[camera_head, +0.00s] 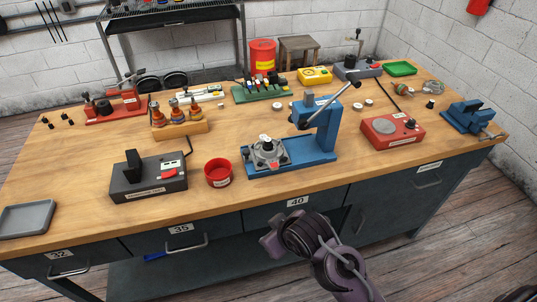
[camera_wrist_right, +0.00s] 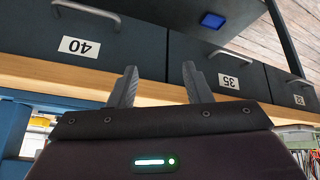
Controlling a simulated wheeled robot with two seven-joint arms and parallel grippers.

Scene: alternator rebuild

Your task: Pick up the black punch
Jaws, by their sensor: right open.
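A green rack (camera_head: 262,95) stands towards the back middle of the bench in the head view. It holds several small upright tools, some with dark handles. I cannot tell which of these, if any, is the black punch. My right gripper (camera_wrist_right: 159,69) is open and empty in the wrist view. In the head view my right arm comes in from the bottom, and its end is in front of the drawers, below the bench top and well away from the rack. My left gripper is not in view.
A blue press (camera_head: 318,135) stands at the bench's front middle, between my right arm and the rack. A red cup (camera_head: 218,173), a black box (camera_head: 148,178) and a red box (camera_head: 392,132) are nearby. Bare wood lies between the rack and the red cup.

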